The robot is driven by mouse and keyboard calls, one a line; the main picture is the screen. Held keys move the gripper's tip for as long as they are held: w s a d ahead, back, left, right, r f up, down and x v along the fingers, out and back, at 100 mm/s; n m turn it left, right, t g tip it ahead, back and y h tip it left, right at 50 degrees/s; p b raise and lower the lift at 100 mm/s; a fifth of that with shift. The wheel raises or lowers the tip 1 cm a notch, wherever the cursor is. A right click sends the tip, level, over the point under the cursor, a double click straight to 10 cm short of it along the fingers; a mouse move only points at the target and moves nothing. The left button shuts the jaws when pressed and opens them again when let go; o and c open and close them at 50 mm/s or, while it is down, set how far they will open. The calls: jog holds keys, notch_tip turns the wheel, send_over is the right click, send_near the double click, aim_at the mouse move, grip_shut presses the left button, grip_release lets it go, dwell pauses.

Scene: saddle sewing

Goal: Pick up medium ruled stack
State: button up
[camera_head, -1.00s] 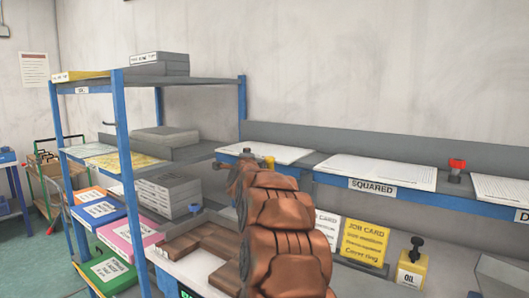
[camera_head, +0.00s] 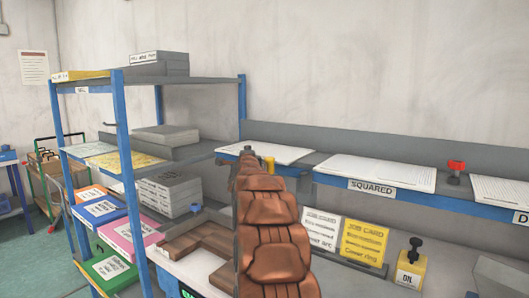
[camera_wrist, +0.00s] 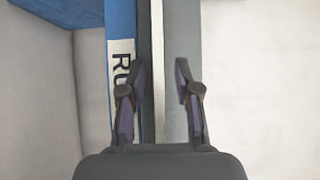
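A white paper stack (camera_head: 278,154) lies on the raised blue-edged ledge, just right of my gripper (camera_head: 247,156), which is small and partly hidden behind my arm in the head view. In the wrist view my gripper (camera_wrist: 159,68) is open, its two dark fingers apart. A thin pale edge (camera_wrist: 157,45), likely the stack's, runs between them; I cannot tell whether either finger touches it. To its left is the blue ledge edge with a white label (camera_wrist: 121,65) reading "RU", the rest cut off by a finger. My arm hides this label in the head view.
Another paper stack (camera_head: 377,173) lies further right above the "SQUARED" label (camera_head: 372,188). A red-topped item (camera_head: 455,168) stands beyond it. A blue shelf rack (camera_head: 126,150) with boxes stands left.

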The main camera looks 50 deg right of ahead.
grip_shut()
jog(key=shift+r, duration=0.1)
dwell(0.5)
notch_tip(320, 180, up, 18)
jog(key=p, duration=1.4)
